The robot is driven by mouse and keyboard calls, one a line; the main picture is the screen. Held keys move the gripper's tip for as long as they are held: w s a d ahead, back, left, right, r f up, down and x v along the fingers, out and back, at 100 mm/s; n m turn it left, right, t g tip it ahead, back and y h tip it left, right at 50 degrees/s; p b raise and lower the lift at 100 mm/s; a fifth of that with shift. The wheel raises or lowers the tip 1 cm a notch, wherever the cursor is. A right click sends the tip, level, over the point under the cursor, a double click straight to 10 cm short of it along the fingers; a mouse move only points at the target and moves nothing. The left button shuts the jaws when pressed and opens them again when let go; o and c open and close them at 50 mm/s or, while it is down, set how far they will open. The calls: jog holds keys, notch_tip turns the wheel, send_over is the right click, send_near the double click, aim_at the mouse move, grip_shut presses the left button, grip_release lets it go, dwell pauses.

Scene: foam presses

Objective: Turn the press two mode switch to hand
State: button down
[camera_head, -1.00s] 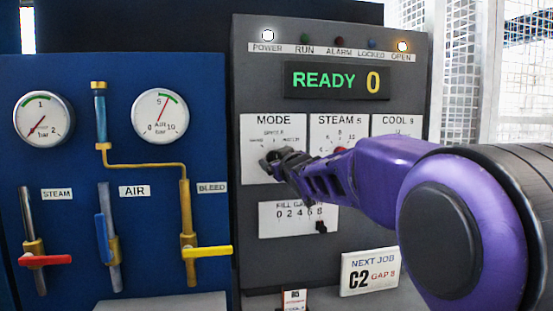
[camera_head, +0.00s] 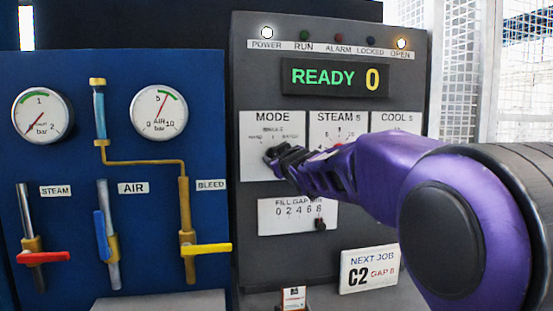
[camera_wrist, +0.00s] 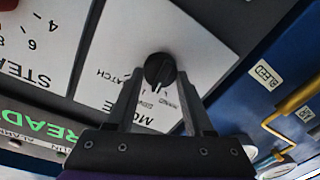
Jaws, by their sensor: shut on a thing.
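The press panel carries a white plate (camera_head: 272,120) marked MODE, with small print below the heading that looks like SINGLE at the top and HAND and BATCH to the sides. The black mode switch knob (camera_wrist: 160,68) sits on this plate and shows in the wrist view, where the lettering is upside down. My gripper (camera_wrist: 160,76) is shut on the knob, one finger on each side of it. In the head view my gripper (camera_head: 275,157) covers the knob. I cannot tell for sure which mark the knob points to.
A STEAM plate (camera_head: 338,128) and a COOL plate (camera_head: 397,122) sit to the right, a FILL GAP slider (camera_head: 320,224) below. The display (camera_head: 335,78) reads READY 0. A card (camera_head: 369,270) reads NEXT JOB C2. Valves with red (camera_head: 43,258) and yellow (camera_head: 207,249) handles are at left.

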jog(key=shift+a+n+b, duration=0.15)
jog(key=shift+n+b, duration=1.1)
jog(key=shift+n, duration=2.25)
jog(key=shift+c, duration=1.4)
grip_release()
jog(key=shift+s, duration=0.15)
